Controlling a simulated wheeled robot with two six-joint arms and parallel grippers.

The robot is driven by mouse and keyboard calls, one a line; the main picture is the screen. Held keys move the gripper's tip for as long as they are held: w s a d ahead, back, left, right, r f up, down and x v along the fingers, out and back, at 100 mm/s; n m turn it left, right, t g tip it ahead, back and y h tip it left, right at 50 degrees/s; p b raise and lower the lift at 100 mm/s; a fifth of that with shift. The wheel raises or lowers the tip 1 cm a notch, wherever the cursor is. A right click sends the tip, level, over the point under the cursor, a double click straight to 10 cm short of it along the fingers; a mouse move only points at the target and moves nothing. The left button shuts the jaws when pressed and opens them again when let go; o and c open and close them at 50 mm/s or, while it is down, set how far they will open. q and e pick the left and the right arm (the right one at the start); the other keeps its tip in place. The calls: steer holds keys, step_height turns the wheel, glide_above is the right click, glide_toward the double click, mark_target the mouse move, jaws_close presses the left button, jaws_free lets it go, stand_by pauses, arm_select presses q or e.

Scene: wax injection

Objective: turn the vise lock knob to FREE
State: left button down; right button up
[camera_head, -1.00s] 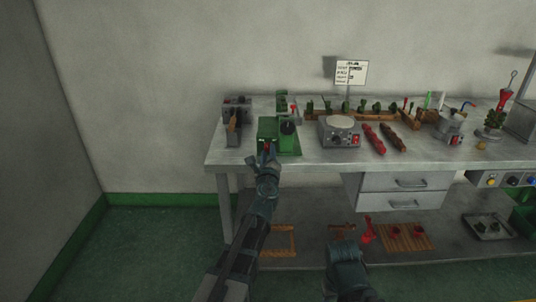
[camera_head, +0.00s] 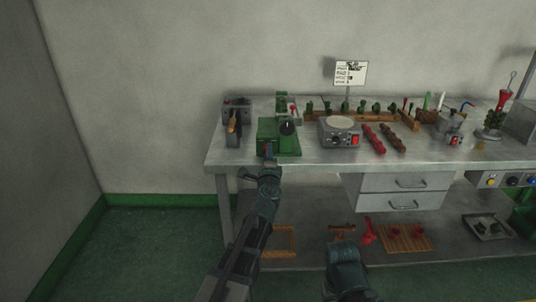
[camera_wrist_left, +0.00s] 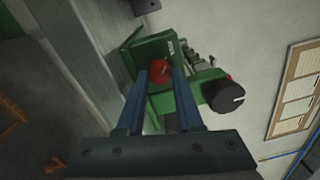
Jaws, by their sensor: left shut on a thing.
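The green vise (camera_head: 278,141) stands at the left front part of the bench. A round black knob (camera_head: 287,127) with a white mark sits on it, and this knob also shows in the left wrist view (camera_wrist_left: 226,95). A red knob (camera_wrist_left: 160,71) is on the vise's near face, beside a small white label too small to read. My left gripper (camera_head: 268,154) reaches the vise's front. In the left wrist view its two blue fingers (camera_wrist_left: 159,82) are shut on the red knob, one on each side. Part of my right arm shows at the bottom; its fingers do not show.
A grey box with a dark lever (camera_head: 233,124) stands left of the vise. A grey round-topped device (camera_head: 340,130) stands to its right, with red and brown bars beyond. Drawers (camera_head: 405,183) hang at the right.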

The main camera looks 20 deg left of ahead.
stand_by(0.5)
arm_select(q)
steer(key=c, duration=0.6)
jaws_free()
steer(key=shift+o, duration=0.2)
